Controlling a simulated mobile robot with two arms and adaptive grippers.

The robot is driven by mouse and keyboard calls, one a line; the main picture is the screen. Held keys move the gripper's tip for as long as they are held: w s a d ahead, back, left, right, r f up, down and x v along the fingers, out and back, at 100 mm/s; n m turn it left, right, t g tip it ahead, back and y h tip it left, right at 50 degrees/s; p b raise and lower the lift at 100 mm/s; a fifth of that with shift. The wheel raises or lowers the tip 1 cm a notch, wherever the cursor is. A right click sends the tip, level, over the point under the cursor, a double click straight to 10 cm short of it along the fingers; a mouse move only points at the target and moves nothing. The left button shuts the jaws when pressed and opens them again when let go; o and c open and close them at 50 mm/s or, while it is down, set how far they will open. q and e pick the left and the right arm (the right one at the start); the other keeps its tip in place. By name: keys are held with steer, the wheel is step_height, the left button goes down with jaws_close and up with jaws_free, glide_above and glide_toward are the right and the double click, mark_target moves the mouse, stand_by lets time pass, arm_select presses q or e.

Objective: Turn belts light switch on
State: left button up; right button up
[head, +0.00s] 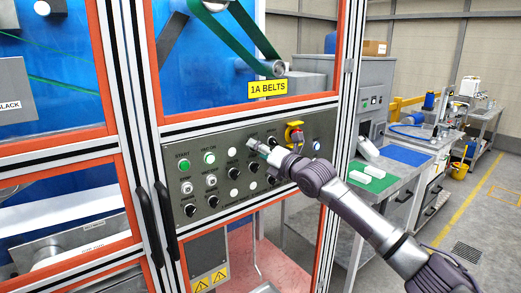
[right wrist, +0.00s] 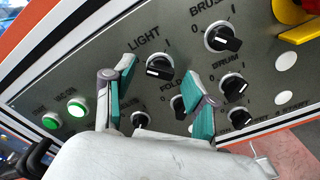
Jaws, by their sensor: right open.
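The light switch (right wrist: 160,67) is a black rotary knob under the word LIGHT on the grey control panel (head: 218,217). Its white pointer mark faces the lower left in the right wrist view, away from the "I" mark. My right gripper (right wrist: 159,72) is open, with its green-padded fingers on either side of the knob in that view. I cannot tell whether they touch it. In the head view my right gripper (head: 258,149) is in front of the panel's upper middle and hides the light switch. My left gripper is not in view.
Several similar black knobs surround it, including the brush knob (right wrist: 222,39). Lit green buttons (right wrist: 77,108) are at the left, and a yellow-and-red switch (head: 294,133) is at the upper right. A yellow 1A BELTS sign (head: 268,88) is above. A workbench (head: 391,180) stands to the right.

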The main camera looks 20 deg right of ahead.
jaws_close()
steer(key=shift+m, duration=0.3)
steer(key=m+p, duration=0.5)
steer(key=m, duration=1.2)
stand_by(0.4)
steer(key=shift+m, duration=0.3)
